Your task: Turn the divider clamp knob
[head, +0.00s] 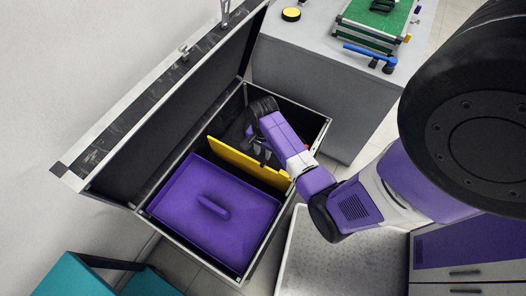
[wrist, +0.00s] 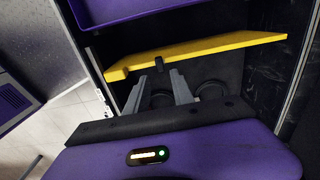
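The yellow divider (head: 240,160) stands across the open case, and its edge also crosses the wrist view (wrist: 220,47). A small dark piece, which looks like the clamp knob, shows at the divider's edge between my fingertips in the wrist view. My gripper (wrist: 168,72) points down into the case with its two grey fingers apart, tips close to the divider's edge. Contact with the knob cannot be told. In the head view my purple wrist hides the knob, and the gripper (head: 261,155) shows only partly beside the divider.
A purple tray with a handle (head: 178,195) fills the near part of the case (head: 150,222). The case's lid (head: 170,125) stands open at left. Round dark shapes (wrist: 212,89) lie below my fingers. A grey cabinet (head: 320,85) stands behind.

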